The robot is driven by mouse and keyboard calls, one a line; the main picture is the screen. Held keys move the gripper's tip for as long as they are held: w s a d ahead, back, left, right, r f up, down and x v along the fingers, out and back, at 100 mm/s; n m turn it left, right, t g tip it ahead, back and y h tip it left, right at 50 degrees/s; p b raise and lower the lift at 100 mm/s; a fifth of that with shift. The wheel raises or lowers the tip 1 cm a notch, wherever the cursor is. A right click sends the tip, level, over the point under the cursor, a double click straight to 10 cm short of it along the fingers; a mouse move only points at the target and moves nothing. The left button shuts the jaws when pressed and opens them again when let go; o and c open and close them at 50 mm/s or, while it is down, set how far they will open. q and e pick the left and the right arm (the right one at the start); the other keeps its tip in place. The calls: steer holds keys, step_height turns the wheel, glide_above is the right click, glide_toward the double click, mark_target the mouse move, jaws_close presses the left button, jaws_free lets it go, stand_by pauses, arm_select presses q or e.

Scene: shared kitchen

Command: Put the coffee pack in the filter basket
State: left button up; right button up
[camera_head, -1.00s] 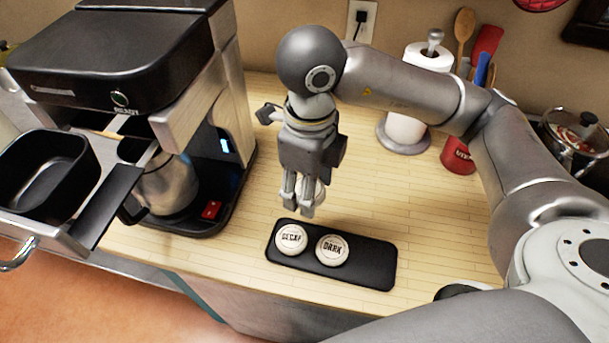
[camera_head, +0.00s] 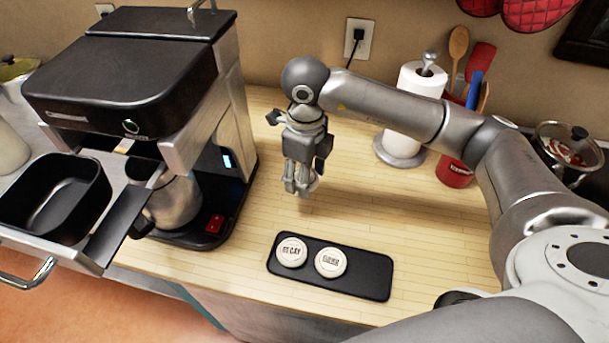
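The empty black filter basket (camera_head: 60,187) is pulled out at the left of the coffee machine (camera_head: 120,75). Two round white coffee packs lie on a black tray (camera_head: 365,275): one marked decaf (camera_head: 291,252) and one marked dark (camera_head: 331,262), its print blurred. My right gripper (camera_head: 302,188) points down over the counter, behind the tray and right of the machine. My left gripper is not in view.
A metal carafe (camera_head: 173,203) stands inside the machine. A paper towel roll (camera_head: 408,115), a red utensil holder (camera_head: 455,172) and a lidded pot (camera_head: 566,150) stand behind and right. The wooden counter (camera_head: 390,205) is clear around the tray.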

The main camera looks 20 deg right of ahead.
steer(key=w+f, duration=0.1)
steer(key=f, duration=0.1)
steer(key=w+d+f+p, duration=0.1)
steer(key=w+f, duration=0.1)
steer(key=shift+d, duration=0.1)
step_height(320, 180, down, 3)
steer(key=shift+w+d+f+p, duration=0.1)
steer(key=shift+w+p, duration=0.05)
steer(key=shift+p, duration=0.25)
steer(key=shift+f+b, duration=0.3)
steer(key=o, duration=0.9)
steer(key=shift+r, duration=0.1)
